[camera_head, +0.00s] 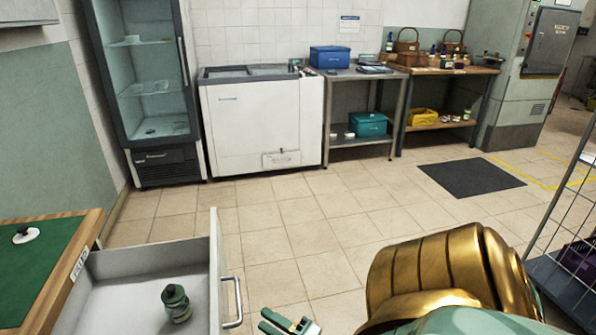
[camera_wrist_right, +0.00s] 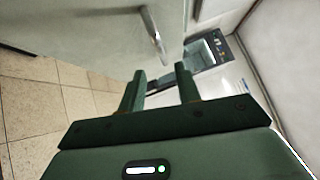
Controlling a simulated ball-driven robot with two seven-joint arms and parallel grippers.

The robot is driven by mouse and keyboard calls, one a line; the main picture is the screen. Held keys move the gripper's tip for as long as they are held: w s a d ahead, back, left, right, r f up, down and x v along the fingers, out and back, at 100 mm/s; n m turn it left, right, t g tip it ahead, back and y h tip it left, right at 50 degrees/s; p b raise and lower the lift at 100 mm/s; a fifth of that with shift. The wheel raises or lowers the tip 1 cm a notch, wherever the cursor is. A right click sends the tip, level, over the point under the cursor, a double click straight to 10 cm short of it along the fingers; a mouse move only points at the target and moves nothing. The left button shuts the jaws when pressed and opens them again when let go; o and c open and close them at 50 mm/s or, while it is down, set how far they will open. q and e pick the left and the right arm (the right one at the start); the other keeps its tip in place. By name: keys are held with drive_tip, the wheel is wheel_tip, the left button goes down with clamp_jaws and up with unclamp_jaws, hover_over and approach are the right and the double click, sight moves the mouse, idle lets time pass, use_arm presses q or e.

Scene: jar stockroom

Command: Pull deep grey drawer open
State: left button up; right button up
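The grey drawer (camera_head: 215,262) stands pulled out at the lower left of the head view. Its floor shows, with a dark green lidded jar (camera_head: 176,303) upright inside. The metal bar handle (camera_head: 233,303) is on the drawer's right-hand face. My right gripper (camera_head: 290,322) is just right of the handle and appears apart from it. In the right wrist view the gripper (camera_wrist_right: 161,72) has its two fingers spread with nothing between them. The handle (camera_wrist_right: 153,32) shows beyond the fingertips on the pale drawer front (camera_wrist_right: 85,25). My left gripper is out of view.
A wooden counter with a green top (camera_head: 40,262) is above the drawer, with a small white-and-dark item (camera_head: 26,235) on it. Tiled floor (camera_head: 290,225) is clear beyond. A wire cage (camera_head: 575,215) stands at the right edge. A glass-door fridge (camera_head: 148,90) and white freezer (camera_head: 262,125) line the back wall.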

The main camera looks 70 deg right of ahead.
drive_tip(key=s+f, duration=0.1)
drive_tip(key=s, duration=0.5)
drive_tip(key=shift+s+a+p, duration=0.4)
drive_tip(key=shift+a+p, duration=0.05)
